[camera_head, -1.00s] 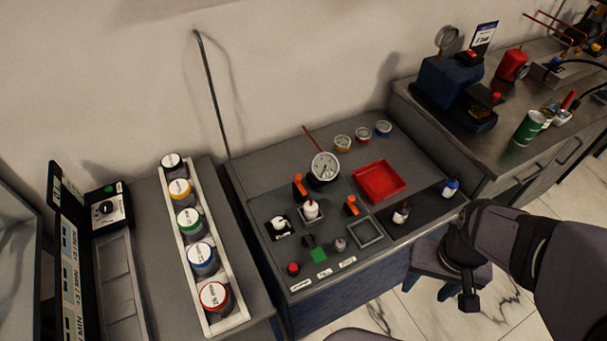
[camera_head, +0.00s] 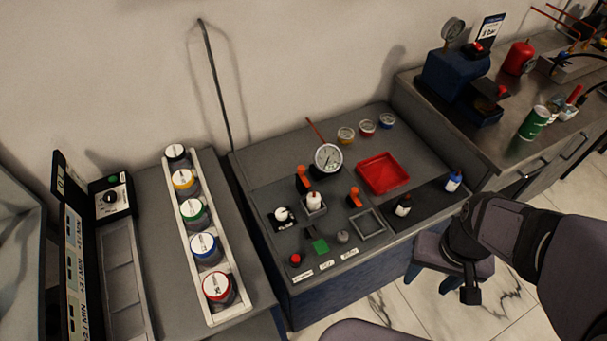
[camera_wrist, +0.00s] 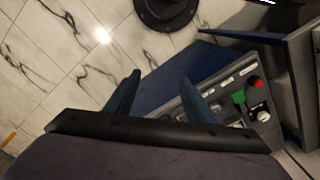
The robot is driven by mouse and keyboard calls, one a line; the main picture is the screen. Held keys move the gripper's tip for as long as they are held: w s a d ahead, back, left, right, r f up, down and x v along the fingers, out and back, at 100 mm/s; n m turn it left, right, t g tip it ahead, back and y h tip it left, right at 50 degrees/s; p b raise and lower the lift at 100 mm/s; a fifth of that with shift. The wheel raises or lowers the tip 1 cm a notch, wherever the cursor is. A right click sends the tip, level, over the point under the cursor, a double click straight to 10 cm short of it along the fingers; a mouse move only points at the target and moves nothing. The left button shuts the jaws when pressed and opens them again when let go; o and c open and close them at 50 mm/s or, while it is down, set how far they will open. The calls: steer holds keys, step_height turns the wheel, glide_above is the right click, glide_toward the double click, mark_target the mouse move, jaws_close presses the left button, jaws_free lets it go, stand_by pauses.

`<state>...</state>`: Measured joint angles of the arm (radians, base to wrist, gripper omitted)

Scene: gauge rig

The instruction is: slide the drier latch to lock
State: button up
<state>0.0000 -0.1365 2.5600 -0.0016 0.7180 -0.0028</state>
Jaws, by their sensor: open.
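I cannot tell for sure which part is the drier latch. The rig panel (camera_head: 290,235) carries a black-and-white fitting (camera_head: 282,215), a white-topped fitting (camera_head: 314,202), two orange levers (camera_head: 303,178), a green square (camera_head: 320,246), a grey knob (camera_head: 342,237) and a red button (camera_head: 295,259), with labels along the front edge. A round gauge (camera_head: 328,158) stands behind them. My gripper (camera_wrist: 158,92) is open and empty in the wrist view, above the floor and the rig's blue front; the green square (camera_wrist: 239,97) and red button (camera_wrist: 256,83) show to its right.
A rack of jars (camera_head: 208,248) stands left. A steel bench (camera_head: 550,140) holds equipment at right.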

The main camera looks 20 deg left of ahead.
steer(key=shift+w, duration=0.1)
steer(key=c, duration=0.4)
steer(key=shift+o, duration=0.2)
steer(key=n+y+b, duration=0.5)
steer(key=n+b, duration=0.2)
steer(key=n, duration=0.9)
glide_toward(302, 168)
steer(key=shift+t, duration=0.4)
steer(key=shift+s+p+x, duration=0.15)
steer(key=shift+p+x, duration=0.2)
steer(key=shift+x, duration=1.65)
steer(key=shift+s+p+x, duration=0.1)
steer(key=shift+p+x, duration=0.25)
steer(key=shift+x, duration=1.65)
steer(key=shift+s, duration=0.1)
